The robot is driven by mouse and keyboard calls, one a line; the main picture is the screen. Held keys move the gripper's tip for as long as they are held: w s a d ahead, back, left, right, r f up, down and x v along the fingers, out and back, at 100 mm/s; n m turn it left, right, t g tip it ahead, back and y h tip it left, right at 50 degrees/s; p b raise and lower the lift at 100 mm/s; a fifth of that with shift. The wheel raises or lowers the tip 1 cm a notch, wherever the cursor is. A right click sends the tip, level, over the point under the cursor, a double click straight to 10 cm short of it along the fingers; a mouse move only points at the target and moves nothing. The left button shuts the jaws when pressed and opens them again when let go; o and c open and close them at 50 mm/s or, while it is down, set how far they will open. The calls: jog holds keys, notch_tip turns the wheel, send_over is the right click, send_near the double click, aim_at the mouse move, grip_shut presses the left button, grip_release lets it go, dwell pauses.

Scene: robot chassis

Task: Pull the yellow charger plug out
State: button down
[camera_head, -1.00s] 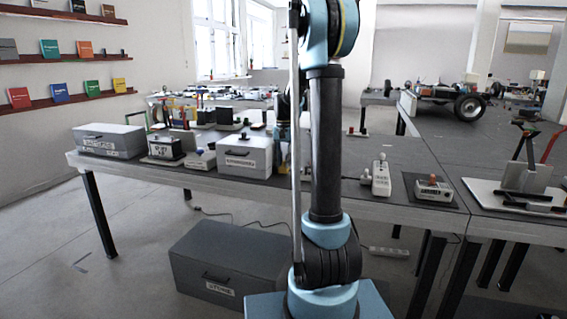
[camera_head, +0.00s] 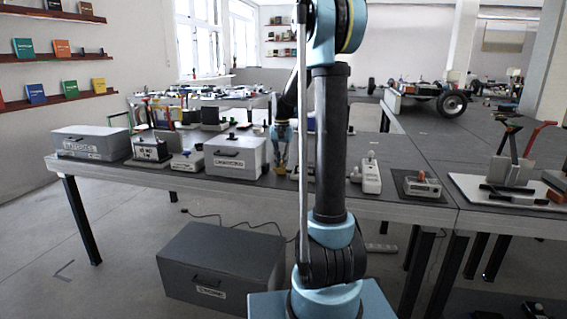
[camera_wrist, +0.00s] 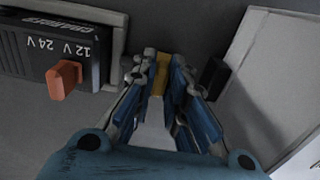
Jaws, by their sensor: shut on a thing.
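In the wrist view, my gripper (camera_wrist: 160,88) points down with both fingers closed on the yellow plug (camera_wrist: 158,86). Only a narrow yellow strip shows between the fingertips; the fingers hide the rest, and I cannot tell whether it still sits in a socket. A dark charger box (camera_wrist: 35,45) marked "12 V 24 V", with an orange knob (camera_wrist: 63,80), lies to the left, its lettering upside down. In the head view, my gripper (camera_head: 281,166) is low at the workbench, just right of a white box (camera_head: 236,157) and partly beside my arm column.
A small black block (camera_wrist: 212,77) and a pale panel (camera_wrist: 275,85) stand close right of my fingers in the wrist view. On the workbench (camera_head: 400,212), a white power strip (camera_head: 371,178) and a small device (camera_head: 422,186) lie to the right. A grey chest (camera_head: 215,265) stands on the floor.

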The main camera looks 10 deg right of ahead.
jog(key=shift+d, duration=0.15)
jog(key=c, duration=1.9)
grip_release()
jog(key=shift+d, duration=0.1)
jog(key=shift+r, duration=0.15)
notch_tip(320, 180, up, 12)
jog(key=shift+f, duration=0.2)
